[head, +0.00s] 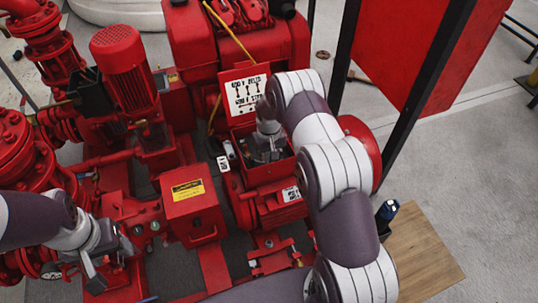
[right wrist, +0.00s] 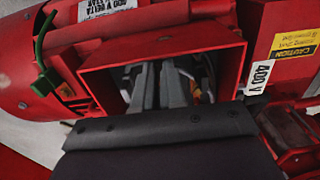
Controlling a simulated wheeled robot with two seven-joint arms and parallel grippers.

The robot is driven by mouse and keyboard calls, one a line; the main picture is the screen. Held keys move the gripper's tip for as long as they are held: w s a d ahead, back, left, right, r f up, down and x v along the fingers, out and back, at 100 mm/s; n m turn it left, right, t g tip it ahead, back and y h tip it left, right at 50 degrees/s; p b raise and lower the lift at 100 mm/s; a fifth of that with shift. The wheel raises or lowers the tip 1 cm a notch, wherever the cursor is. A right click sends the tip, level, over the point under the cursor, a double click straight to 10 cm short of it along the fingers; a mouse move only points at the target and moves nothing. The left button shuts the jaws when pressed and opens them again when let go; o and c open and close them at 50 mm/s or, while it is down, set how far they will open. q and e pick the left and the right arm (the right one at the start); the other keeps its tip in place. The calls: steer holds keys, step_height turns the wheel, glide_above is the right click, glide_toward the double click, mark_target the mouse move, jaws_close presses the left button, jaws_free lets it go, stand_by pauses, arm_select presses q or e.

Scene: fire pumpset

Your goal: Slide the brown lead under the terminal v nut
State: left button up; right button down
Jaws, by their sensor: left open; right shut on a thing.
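The open red terminal box (head: 283,172) is on the motor near the middle of the head view. It also shows in the right wrist view (right wrist: 228,62). My right gripper (head: 267,150) reaches down into it, and its grey fingers (right wrist: 158,88) are close together inside. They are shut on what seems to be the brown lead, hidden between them. Orange and whitish bits (right wrist: 190,88) show beside the fingers. The terminal v nut cannot be made out. My left gripper (head: 97,268) is open and empty at the lower left, away from the box.
The upright lid (head: 245,93) with a wiring label stands behind the box. A red box with a yellow caution label (head: 190,210) is to its left. Red pumps and pipes (head: 20,150) crowd the left. A blue bottle (head: 387,210) is near a wooden board (head: 425,255) at right.

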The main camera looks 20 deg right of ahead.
steer(key=shift+w+b, duration=1.1)
steer(key=shift+w, duration=0.2)
steer(key=c, duration=0.8)
jaws_free()
step_height(320, 180, up, 9)
steer(key=p, duration=0.6)
steer(key=shift+p, duration=0.3)
